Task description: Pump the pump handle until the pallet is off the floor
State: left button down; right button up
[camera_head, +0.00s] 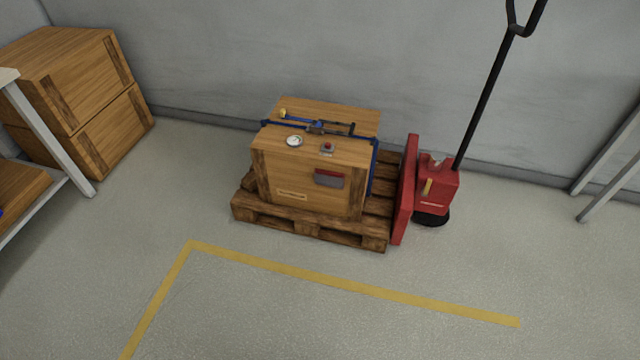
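The red pallet jack (437,187) stands at the right end of the wooden pallet (310,228), against its side. Its black pump handle (485,98) rises from the red body, leaning up and to the right, and its loop grip (520,20) is cut off by the top edge. The pallet looks to be resting on or very near the floor; any small gap cannot be told. A wooden crate (305,180) with a blue strap, a gauge and a red-topped part sits on the pallet. The jack's forks are hidden. Neither gripper is in view.
Two stacked wooden boxes (75,95) stand at the back left beside a grey-framed shelf (45,130). Grey metal legs (610,150) show at the right. A grey wall runs close behind. Yellow tape (350,285) marks the clear floor in front.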

aim_at(513, 29)
jog(key=i, duration=1)
jog(key=k+l+u, duration=0.25)
jog(key=k+l, duration=0.25)
jog(key=l, duration=0.25)
jog(key=k+l+u, duration=0.25)
jog(key=k+l, duration=0.3)
jog(key=l, duration=0.15)
